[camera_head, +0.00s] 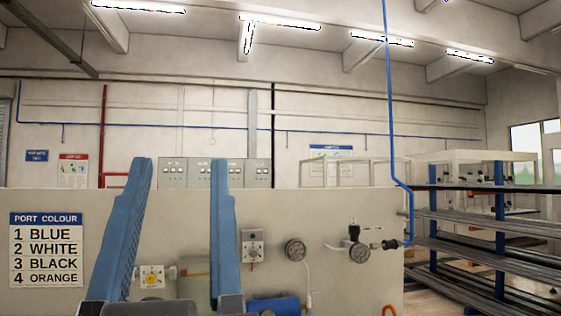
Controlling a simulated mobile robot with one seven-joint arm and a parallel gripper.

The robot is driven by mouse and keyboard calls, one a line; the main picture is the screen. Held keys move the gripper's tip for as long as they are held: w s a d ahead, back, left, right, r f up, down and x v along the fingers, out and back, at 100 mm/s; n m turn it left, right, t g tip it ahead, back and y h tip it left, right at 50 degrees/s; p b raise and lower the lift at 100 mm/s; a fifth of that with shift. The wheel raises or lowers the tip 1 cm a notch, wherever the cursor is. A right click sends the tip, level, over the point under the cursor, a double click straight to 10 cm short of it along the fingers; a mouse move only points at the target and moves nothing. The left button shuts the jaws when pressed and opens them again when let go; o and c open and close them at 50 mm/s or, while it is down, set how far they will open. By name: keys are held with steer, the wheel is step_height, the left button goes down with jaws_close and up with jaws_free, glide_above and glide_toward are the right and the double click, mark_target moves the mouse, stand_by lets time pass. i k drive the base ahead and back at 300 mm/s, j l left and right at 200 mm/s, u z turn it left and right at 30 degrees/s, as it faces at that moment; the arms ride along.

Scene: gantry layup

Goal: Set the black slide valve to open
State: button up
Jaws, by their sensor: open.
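My gripper (181,162) reaches up in the left half of the view, its two long blue fingers spread apart with nothing between them. Behind it stands a pale panel (330,210) with fittings. A small black fitting (389,244) sits at the panel's right, joined to the blue air pipe (392,130). A black knobbed regulator (354,232) with a gauge is just left of it. I cannot tell whether either is the black slide valve, or read its position. The port colour sign (46,249) lists 3 as black. My fingers hide part of the panel.
A blue cylinder (274,305) and orange ring (389,311) show low down. A rack of long stock (480,225) stands at right.

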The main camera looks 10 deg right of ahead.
mark_target(393, 244)
steer(key=i+l, duration=0.6)
steer(key=l, duration=0.15)
steer(key=i+l, duration=0.6)
steer(key=l, duration=0.2)
steer(key=i+l, duration=0.6)
steer(key=l, duration=0.15)
steer(key=l+z, duration=0.05)
